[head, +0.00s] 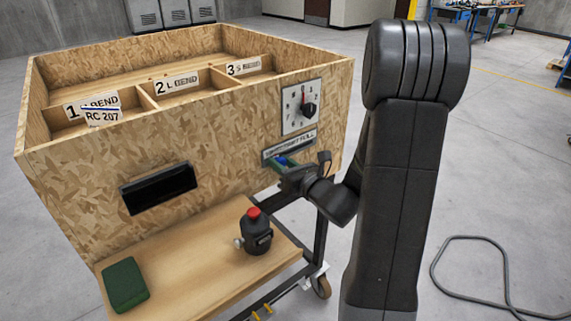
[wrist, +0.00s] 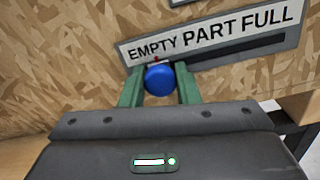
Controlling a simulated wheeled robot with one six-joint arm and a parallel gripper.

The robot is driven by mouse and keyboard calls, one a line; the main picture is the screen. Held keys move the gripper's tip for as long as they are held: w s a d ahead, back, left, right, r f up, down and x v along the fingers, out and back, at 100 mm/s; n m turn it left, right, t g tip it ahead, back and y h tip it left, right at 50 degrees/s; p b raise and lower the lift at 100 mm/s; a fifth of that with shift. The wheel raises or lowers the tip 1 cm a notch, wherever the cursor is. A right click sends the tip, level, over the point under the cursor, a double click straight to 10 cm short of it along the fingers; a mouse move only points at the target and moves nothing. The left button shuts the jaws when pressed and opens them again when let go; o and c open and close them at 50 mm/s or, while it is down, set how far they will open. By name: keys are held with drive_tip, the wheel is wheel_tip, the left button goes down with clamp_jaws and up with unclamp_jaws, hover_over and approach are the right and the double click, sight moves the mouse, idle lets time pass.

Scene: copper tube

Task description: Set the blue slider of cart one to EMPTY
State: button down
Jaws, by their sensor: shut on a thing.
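The cart (head: 190,120) is a chipboard box on a wheeled frame. The blue slider (wrist: 159,79) is a round knob on the label strip, which reads EMPTY PART FULL (wrist: 215,33). The knob sits below the word EMPTY, at the left part of the slot; the dark slot shows to its right. It also shows small in the head view (head: 281,160). My gripper (wrist: 159,88) has its green fingers on both sides of the knob and is shut on it. The fingers hide the knob's sides and part of the slot.
A dial (head: 308,108) is above the strip. Below, the cart's shelf (head: 195,290) holds a black bottle-like object with a red top (head: 256,232) and a green block (head: 125,285). A dark cable (head: 480,240) lies on the floor at right.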

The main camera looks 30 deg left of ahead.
drive_tip(key=c, duration=1.5)
unclamp_jaws()
drive_tip(key=shift+s, duration=0.15)
drive_tip(key=o, duration=0.4)
drive_tip(key=shift+s+a, duration=0.1)
drive_tip(key=shift+s, duration=0.05)
drive_tip(key=b+v, duration=0.1)
drive_tip(key=v, duration=1.3)
drive_tip(key=shift+b, duration=0.3)
drive_tip(key=shift+w+a, duration=0.15)
drive_tip(key=shift+w, duration=0.05)
drive_tip(key=p+x, duration=0.1)
drive_tip(key=x, duration=1.2)
drive_tip(key=shift+w+a+p, duration=0.2)
drive_tip(key=shift+a+p, duration=0.05)
drive_tip(key=shift+p, duration=0.05)
